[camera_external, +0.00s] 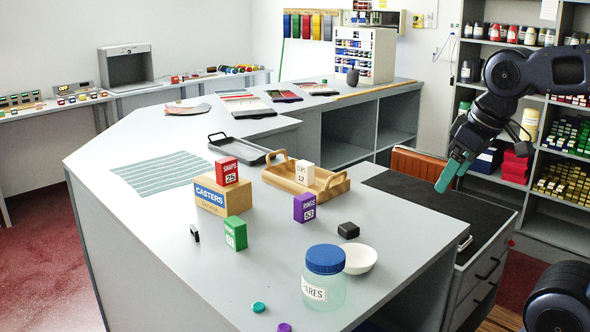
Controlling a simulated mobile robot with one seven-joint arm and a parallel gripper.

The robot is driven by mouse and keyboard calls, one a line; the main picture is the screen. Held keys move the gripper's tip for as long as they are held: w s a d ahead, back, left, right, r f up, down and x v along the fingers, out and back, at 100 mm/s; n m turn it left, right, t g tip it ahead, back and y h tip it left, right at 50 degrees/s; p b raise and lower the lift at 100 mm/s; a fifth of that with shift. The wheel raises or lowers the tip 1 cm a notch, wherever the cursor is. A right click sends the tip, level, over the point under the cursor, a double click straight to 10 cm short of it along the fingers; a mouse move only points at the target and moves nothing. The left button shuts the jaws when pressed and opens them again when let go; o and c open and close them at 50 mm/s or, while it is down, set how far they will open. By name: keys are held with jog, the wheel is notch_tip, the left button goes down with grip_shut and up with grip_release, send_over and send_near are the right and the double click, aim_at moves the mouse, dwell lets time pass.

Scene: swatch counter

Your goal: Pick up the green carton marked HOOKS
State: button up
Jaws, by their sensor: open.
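A small green carton (236,233) with a white label stands upright on the grey counter, in front of the casters box. Its lettering is too small to read. A red carton (227,171) sits on top of the tan and blue casters box (222,197). A purple carton (304,208) stands to the right on the counter. My gripper (450,176) is open and empty, with teal fingers pointing down above the black surface at the right, well apart from the green carton.
A wooden tray (274,178) holding a white carton (304,173) stands behind the purple carton. A blue-lidded jar (324,277), white bowl (360,259) and black block (348,230) occupy the near right. A small black item (194,233) lies left of the green carton. The counter front-left is clear.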

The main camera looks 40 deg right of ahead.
jog(key=w+a+r+n+g, duration=0.1)
jog(key=w+n, duration=0.1)
jog(key=w, duration=0.3)
jog(key=w+a+r+n, duration=0.2)
jog(key=w, duration=0.4)
jog(key=n+g, duration=0.3)
jog(key=n, duration=0.9)
send_over(235, 221)
jog(key=f, duration=1.5)
jog(key=shift+s+d+f, duration=0.15)
jog(key=shift+s+d, duration=0.2)
jog(key=shift+s, duration=0.05)
jog(key=shift+w+a+f, duration=0.1)
jog(key=shift+w+f, duration=0.05)
jog(key=shift+f, duration=0.25)
notch_tip(235, 221, down, 5)
jog(key=shift+f, duration=0.15)
jog(key=shift+w+a+f, duration=0.15)
jog(key=shift+f, duration=1.1)
jog(key=shift+w+a+f, duration=0.1)
jog(key=shift+w+f, duration=0.05)
jog(key=shift+f, duration=1.1)
jog(key=c, duration=1.1)
jog(key=shift+o, duration=0.2)
jog(key=shift+r, duration=0.1)
